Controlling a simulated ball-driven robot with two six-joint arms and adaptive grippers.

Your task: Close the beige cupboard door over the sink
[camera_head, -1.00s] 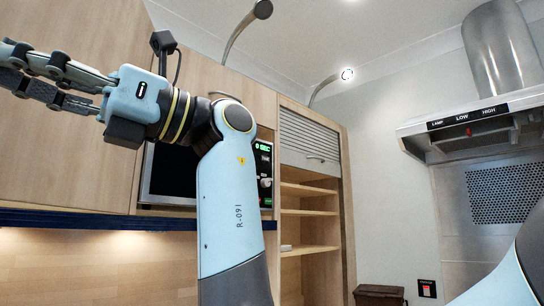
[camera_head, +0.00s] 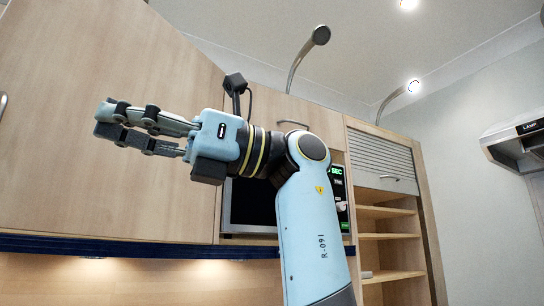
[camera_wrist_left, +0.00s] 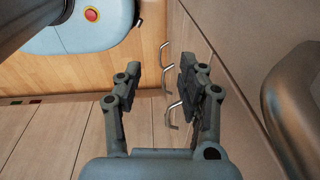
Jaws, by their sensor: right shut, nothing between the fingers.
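A large beige cupboard door (camera_head: 90,60) fills the left of the head view, with part of a metal handle (camera_head: 3,104) at the picture's left edge. Its top edge slopes more steeply than the neighbouring cupboard's, so it appears to stand open toward me. My right gripper (camera_head: 102,119) is in front of the door's face, pointing left, its fingers together and empty. I cannot tell whether it touches the door. In the left wrist view my left gripper (camera_wrist_left: 160,82) is open and empty, its fingers apart. The sink is not in view.
A microwave (camera_head: 250,203) stands right of the door, with a beige cupboard (camera_head: 290,108) above it. The left wrist view shows wooden fronts with metal handles (camera_wrist_left: 173,115).

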